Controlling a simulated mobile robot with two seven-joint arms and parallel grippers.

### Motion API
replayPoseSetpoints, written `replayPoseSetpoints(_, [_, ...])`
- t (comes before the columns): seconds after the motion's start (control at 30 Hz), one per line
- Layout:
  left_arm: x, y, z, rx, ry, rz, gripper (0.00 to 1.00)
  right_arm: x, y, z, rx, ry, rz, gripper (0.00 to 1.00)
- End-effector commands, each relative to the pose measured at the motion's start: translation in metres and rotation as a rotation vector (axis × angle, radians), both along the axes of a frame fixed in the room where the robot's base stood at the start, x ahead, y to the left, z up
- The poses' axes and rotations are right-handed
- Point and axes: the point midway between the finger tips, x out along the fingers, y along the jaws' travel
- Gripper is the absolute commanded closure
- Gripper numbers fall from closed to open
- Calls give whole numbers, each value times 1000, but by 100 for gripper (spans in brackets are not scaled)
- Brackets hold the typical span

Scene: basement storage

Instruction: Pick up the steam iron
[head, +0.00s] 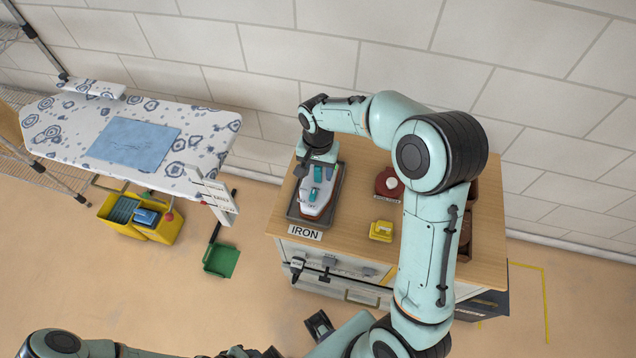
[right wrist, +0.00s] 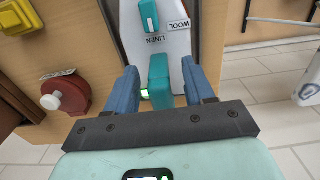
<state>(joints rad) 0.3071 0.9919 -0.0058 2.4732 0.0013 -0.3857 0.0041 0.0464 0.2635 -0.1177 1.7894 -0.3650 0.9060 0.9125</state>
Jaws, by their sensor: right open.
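The steam iron (head: 316,198) is white with teal parts and a dark red edge. It rests in a grey tray (head: 294,213) at the left end of a wooden-topped cabinet, behind the "IRON" label. My right gripper (head: 318,158) is over the iron's far end and hides part of it. In the right wrist view the gripper (right wrist: 163,86) is open, with a blue finger on each side of a teal part of the iron (right wrist: 180,42); I cannot tell whether they touch it.
A red round object (head: 388,183) and a yellow item (head: 381,231) stand on the cabinet top (head: 345,238) to the right of the tray. An ironing board (head: 75,120) with a blue cloth (head: 133,146) is at the left. Yellow bins (head: 165,232) and a green dustpan (head: 221,261) are nearby.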

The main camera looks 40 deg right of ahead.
Motion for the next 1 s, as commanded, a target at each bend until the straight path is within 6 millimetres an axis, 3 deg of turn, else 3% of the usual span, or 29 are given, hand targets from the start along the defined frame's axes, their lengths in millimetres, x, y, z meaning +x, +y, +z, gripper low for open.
replayPoseSetpoints(0.27, [0,0,0,0,0,0,57,0,0,-3,-1,-1,0,47])
replayPoseSetpoints(0.4, [0,0,0,0,0,0,57,0,0,-3,-1,-1,0,92])
replayPoseSetpoints(0.43, [0,0,0,0,0,0,57,0,0,-3,-1,-1,0,100])
replayPoseSetpoints(1.0, [0,0,0,0,0,0,57,0,0,-3,0,-1,0,100])
